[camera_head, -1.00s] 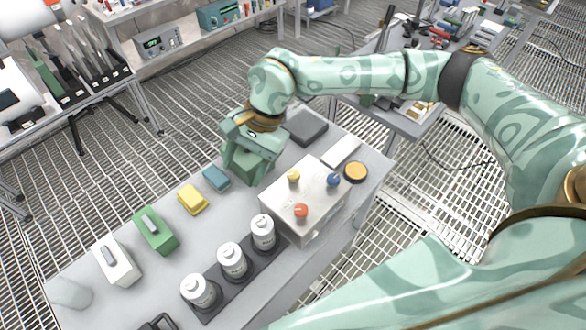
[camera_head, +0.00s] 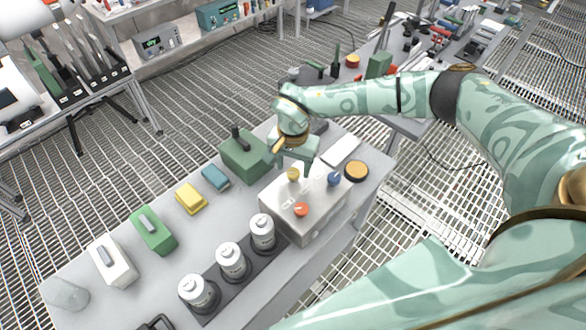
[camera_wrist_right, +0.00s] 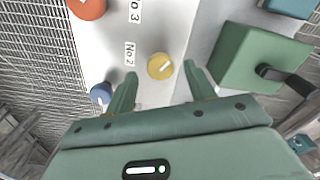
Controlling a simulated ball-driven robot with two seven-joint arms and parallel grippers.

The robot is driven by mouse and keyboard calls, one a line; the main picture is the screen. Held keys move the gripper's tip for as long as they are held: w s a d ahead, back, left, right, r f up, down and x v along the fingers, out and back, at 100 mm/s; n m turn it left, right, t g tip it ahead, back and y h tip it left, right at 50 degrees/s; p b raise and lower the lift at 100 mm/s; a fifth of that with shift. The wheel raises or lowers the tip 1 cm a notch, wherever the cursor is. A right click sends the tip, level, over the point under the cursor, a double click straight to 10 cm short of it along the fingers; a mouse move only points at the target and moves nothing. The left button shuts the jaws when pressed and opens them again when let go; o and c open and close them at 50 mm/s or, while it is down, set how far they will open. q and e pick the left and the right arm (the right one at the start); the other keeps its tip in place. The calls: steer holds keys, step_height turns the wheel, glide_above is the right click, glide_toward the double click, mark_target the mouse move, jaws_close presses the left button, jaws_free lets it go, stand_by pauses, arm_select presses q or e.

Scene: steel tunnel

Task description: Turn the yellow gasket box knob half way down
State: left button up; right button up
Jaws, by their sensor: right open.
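The yellow knob (camera_head: 293,174) sits on top of a pale metal box (camera_head: 310,225), with a red-orange knob (camera_head: 301,209) and a blue knob (camera_head: 333,180) beside it. My right gripper (camera_head: 296,172) is open above the box at the yellow knob. In the right wrist view the yellow knob (camera_wrist_right: 160,66) carries a white pointer mark and lies just beyond and between the two spread fingertips (camera_wrist_right: 160,72). A label "No 2" is beside it. The blue knob (camera_wrist_right: 101,93) is by the left finger, and the red-orange knob (camera_wrist_right: 88,8) is farther off. My left gripper is not in view.
A green box with a dark handle (camera_head: 243,152) stands left of the gripper. White canisters (camera_head: 232,262) stand in a dark rack in front. Yellow (camera_head: 191,198) and blue (camera_head: 215,177) blocks lie left; a yellow-topped disc (camera_head: 356,171) is right of the box.

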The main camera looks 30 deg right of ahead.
steer(key=shift+f, duration=0.85)
steer(key=c, duration=1)
steer(key=shift+r+m, duration=0.1)
steer(key=shift+m, duration=0.2)
